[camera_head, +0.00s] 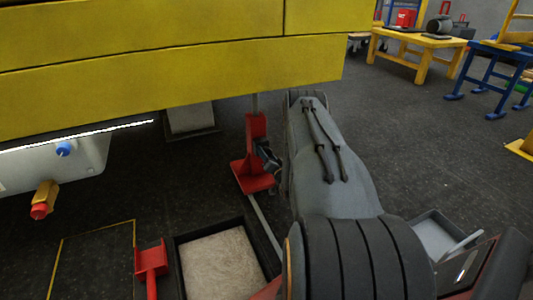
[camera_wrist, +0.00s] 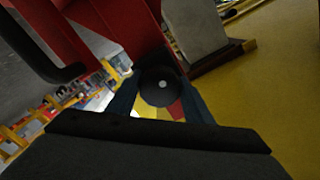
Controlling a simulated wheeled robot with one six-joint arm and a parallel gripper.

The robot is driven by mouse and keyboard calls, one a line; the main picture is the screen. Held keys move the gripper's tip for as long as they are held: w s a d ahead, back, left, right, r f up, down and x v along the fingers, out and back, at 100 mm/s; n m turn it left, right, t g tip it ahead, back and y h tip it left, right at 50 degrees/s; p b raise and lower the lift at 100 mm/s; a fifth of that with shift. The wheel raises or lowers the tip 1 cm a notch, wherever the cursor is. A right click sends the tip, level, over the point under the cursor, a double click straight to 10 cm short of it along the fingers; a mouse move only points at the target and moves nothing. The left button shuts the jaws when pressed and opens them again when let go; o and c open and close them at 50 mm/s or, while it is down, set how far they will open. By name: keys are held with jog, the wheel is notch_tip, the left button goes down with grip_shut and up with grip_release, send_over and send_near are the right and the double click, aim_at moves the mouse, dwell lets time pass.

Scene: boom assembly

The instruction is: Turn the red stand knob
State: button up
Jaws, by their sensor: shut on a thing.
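The red stand (camera_head: 254,140) rises from the dark floor under the yellow boom, left of my arm in the head view. In the wrist view the red stand (camera_wrist: 125,22) fills the upper part, tilted. A dark round knob (camera_wrist: 159,86) with a pale centre dot sits against it. My gripper (camera_wrist: 158,98) is shut on the knob, one bluish finger on each side. In the head view my gripper (camera_head: 268,156) is small, at the stand's right side, and partly hidden by my arm. The knob cannot be made out there.
The yellow boom (camera_head: 150,55) spans the upper left, above the stand. A grey cabinet with a blue knob (camera_head: 63,149) and a red-tipped brass fitting (camera_head: 40,204) is at left. A black-rimmed tray (camera_head: 183,272) lies in front. Open floor (camera_head: 430,150) lies to the right.

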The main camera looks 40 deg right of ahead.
jog(key=m, duration=0.3)
jog(key=shift+m+p, duration=0.3)
dwell(0.3)
jog(key=o, duration=1)
jog(key=shift+o, duration=0.2)
jog(key=shift+s, duration=0.1)
jog(key=p+v, duration=0.3)
jog(key=v, duration=0.4)
jog(key=shift+s, duration=0.3)
jog(key=shift+a, duration=0.1)
